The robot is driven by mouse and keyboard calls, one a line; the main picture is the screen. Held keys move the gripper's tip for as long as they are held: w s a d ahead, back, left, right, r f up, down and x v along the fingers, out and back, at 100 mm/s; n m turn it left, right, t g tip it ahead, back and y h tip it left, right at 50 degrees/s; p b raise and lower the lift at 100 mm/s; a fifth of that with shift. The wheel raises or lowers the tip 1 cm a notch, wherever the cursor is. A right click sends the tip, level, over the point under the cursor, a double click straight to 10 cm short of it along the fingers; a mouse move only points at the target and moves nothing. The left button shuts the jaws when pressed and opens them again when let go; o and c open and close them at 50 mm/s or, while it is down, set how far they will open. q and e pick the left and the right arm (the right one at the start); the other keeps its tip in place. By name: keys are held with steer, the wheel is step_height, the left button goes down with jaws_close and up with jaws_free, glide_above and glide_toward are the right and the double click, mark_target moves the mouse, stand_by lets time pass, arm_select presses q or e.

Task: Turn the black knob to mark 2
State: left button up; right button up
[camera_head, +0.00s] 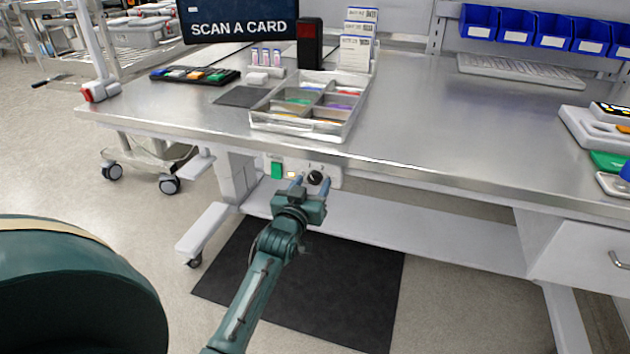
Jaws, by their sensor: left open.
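The black knob (315,177) sits on a pale control panel (334,176) under the table's front edge. A green switch (277,170) and a small lit yellowish button (292,175) are to its left on the panel. My left gripper (311,184) is open, with its two bluish fingers pointing at the panel, one on each side of the knob in the picture. I cannot tell whether the fingers touch the knob. The marks around the knob are too small to read. My right gripper is not in view.
The steel table (430,130) overhangs the panel. On it stand a clear divided tray (345,130), a dark red-windowed scanner (309,45) and a "SCAN A CARD" screen (238,22). A lower shelf (430,241) and black floor mat (340,290) lie below.

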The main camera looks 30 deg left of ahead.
arm_select(q)
steer(key=shift+s+r, duration=0.1)
steer(key=shift+s, duration=0.05)
steer(key=shift+c, duration=0.3)
steer(key=c, duration=0.9)
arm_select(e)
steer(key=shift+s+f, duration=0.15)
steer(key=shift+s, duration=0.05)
